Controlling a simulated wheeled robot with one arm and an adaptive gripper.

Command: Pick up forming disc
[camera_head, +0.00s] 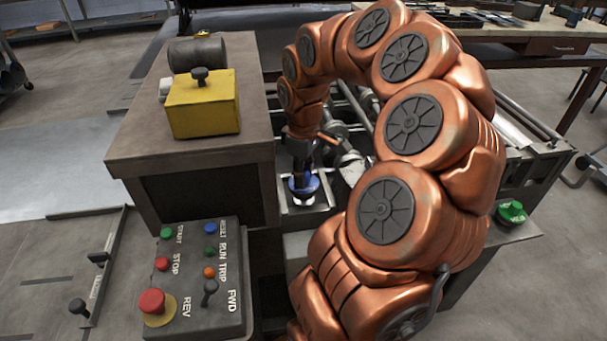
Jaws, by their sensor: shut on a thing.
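My gripper (301,172) points straight down in the middle of the view, between the wooden cabinet and the machine frame. It is shut on a small round blue and white piece, the forming disc (304,190), which sits at its fingertips. The disc is over a light grey square plate or tray (307,208). I cannot tell whether it touches that plate. The fingers are dark and small, and the gripper partly hides the disc's top.
The cabinet (190,152) with a yellow box (202,104) stands close on the left. A control panel (196,275) with several buttons is at front left. Machine rollers and a pale rounded part (351,168) lie just right of the gripper. A green button (512,212) is at right.

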